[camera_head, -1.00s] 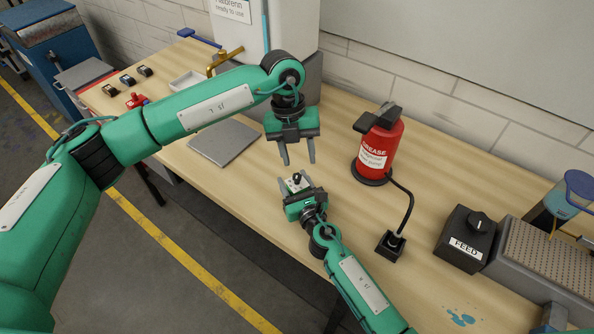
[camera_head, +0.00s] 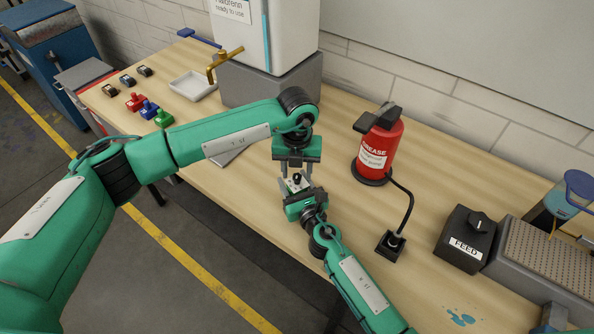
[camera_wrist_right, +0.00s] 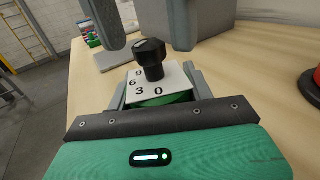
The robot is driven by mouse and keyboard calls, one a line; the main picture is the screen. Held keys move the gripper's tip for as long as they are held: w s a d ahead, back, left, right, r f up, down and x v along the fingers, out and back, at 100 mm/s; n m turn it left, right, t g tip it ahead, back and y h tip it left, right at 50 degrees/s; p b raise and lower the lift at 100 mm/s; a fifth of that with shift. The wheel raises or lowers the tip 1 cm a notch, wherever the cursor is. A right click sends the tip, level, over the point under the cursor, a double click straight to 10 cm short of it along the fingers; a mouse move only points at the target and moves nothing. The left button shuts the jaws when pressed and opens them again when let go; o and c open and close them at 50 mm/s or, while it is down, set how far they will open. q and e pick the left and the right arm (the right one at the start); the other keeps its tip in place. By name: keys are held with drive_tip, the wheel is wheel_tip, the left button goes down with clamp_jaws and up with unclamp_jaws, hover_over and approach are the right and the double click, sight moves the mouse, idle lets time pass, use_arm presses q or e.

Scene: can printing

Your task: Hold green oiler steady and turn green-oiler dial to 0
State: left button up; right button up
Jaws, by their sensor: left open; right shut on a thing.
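The green oiler (camera_wrist_right: 178,98) is held in my right gripper (camera_wrist_right: 162,86), dial up. Its white plate (camera_wrist_right: 133,90) shows the numbers 9, 6, 3 and 0 on the near side. A black dial knob (camera_wrist_right: 151,58) stands on the plate; I cannot tell where it points. In the head view the oiler (camera_head: 296,186) is small between the two grippers, and my right gripper (camera_head: 299,191) holds it from below. My left gripper (camera_head: 295,175) is open just above the knob. Its two fingers hang beyond the knob in the right wrist view and appear apart from it.
A red grease bottle (camera_head: 380,150) stands right of the grippers, with a black hose to a socket (camera_head: 390,246). A feed box (camera_head: 465,240) is farther right. Small red (camera_head: 134,102), blue (camera_head: 149,109) and green (camera_head: 164,118) items sit at left, near a white tray (camera_head: 193,85).

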use_arm(q)
drive_tip(key=shift+f, duration=0.4)
drive_tip(key=shift+c, duration=0.3)
clamp_jaws()
drive_tip(key=shift+n, duration=0.3)
drive_tip(key=n, duration=0.3)
drive_tip(key=shift+n, duration=2.6)
